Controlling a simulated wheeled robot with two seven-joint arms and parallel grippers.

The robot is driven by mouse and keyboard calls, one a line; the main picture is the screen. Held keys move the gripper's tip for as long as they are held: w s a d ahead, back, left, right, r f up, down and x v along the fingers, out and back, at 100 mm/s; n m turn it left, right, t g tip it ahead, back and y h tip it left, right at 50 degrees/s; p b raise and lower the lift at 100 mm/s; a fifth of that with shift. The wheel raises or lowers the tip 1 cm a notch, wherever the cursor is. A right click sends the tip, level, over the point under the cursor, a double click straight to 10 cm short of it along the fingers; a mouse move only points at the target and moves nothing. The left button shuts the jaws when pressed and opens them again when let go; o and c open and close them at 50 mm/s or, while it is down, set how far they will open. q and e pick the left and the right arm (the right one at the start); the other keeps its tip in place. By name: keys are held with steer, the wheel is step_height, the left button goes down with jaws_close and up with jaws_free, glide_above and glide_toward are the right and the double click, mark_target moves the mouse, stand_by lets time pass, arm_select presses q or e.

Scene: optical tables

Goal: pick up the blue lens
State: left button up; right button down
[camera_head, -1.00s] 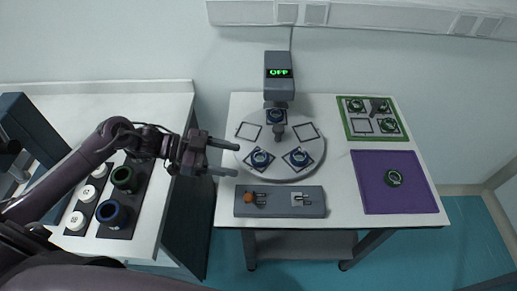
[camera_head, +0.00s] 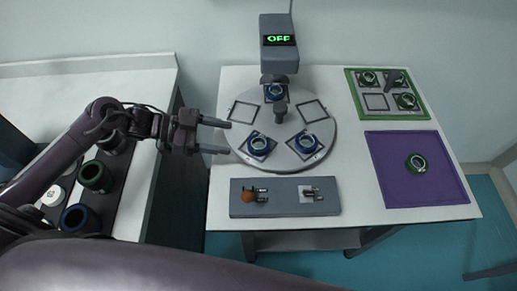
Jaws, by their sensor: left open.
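Blue lenses sit on the round grey plate (camera_head: 282,112): a front-left one (camera_head: 259,145), a front-right one (camera_head: 306,143) and a rear one (camera_head: 275,92) under the grey device. A larger blue ring (camera_head: 76,217) lies on the dark tray at the left; I cannot tell if it is a lens. My left gripper (camera_head: 229,137) is open and empty, its two fingers pointing right at the plate's left edge. The front-left lens is just right of the fingertips, apart from them in the picture. My right gripper is not in view.
A grey device (camera_head: 279,46) with a green OFF display stands behind the plate. A grey control box (camera_head: 285,197) lies in front. At the right are a green-edged tray (camera_head: 376,102) with green lenses and a purple mat (camera_head: 391,190) with one. A gap separates the two tables.

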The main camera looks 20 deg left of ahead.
mark_target(256, 143)
arm_select(q)
steer(key=shift+w+d+f, duration=0.2)
steer(key=shift+d+f, duration=0.1)
steer(key=shift+d, duration=0.25)
steer(key=p+x, duration=0.2)
steer(key=x, duration=0.3)
steer(key=shift+w+d+f, duration=0.1)
steer(key=shift+w+d, duration=0.1)
steer(key=shift+w+d+f, duration=0.1)
steer(key=shift+d+f, duration=0.15)
steer(key=shift+d, duration=0.25)
steer(key=c, duration=0.7)
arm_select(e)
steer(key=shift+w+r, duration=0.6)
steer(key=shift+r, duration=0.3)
